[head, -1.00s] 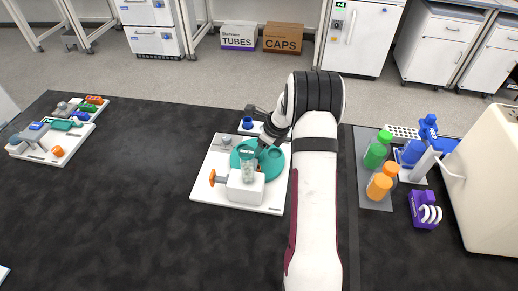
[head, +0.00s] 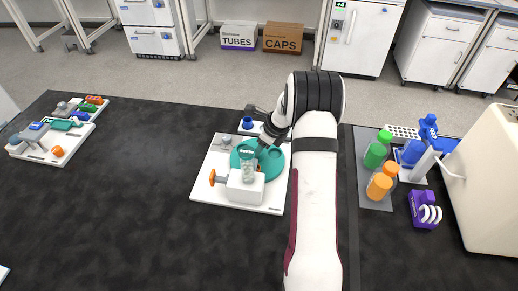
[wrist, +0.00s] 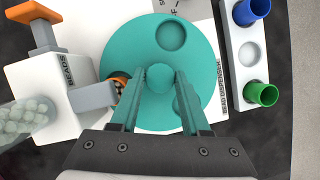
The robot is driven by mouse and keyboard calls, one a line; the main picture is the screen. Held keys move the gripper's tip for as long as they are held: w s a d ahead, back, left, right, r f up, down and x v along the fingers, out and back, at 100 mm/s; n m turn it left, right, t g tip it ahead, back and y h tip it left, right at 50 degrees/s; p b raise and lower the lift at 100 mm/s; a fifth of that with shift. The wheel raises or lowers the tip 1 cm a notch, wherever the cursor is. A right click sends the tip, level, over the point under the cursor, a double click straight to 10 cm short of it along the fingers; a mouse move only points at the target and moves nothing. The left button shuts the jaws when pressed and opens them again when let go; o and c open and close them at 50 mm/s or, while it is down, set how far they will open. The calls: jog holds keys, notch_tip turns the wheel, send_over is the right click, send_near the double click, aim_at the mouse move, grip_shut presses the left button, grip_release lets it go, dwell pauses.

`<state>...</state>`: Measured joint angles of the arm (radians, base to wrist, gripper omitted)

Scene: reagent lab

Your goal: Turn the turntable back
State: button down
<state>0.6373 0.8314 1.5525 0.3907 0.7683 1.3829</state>
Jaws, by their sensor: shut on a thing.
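The teal turntable (head: 270,174) lies flat on a white base board in the head view, and it fills the middle of the wrist view (wrist: 125,45). It has round wells; one empty well (wrist: 171,36) shows at its far side, and another is partly behind my right finger. My gripper (wrist: 158,77) is shut on the turntable's round centre knob (wrist: 160,79), one finger on each side. An orange-rimmed dark item (wrist: 119,80) sits at the turntable's left edge, partly under the dispenser's grey spout.
The white bead dispenser (head: 245,190), with an orange handle and a clear jar of beads, stands beside the turntable. A white rack (wrist: 243,75) with a blue and a green cup is on the other side.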

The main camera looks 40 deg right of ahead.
jog(key=shift+n, duration=0.5)
dwell(0.7)
jog(key=shift+w+d+n+g+y, duration=0.1)
jog(key=shift+n+g+y, duration=0.55)
jog(key=shift+n, duration=1.05)
jog(key=shift+w+n+g+y, duration=0.1)
jog(key=shift+n+g+y, duration=0.5)
jog(key=shift+n, duration=1.5)
jog(key=shift+w+n+g, duration=0.1)
jog(key=shift+n+g, duration=0.75)
jog(key=shift+n, duration=1.35)
jog(key=shift+w+n+g, duration=0.1)
jog(key=shift+n+g, duration=0.5)
jog(key=shift+n, duration=1.6)
jog(key=c, duration=0.7)
grip_release()
jog(key=shift+h, duration=0.25)
jog(key=shift+o, duration=0.2)
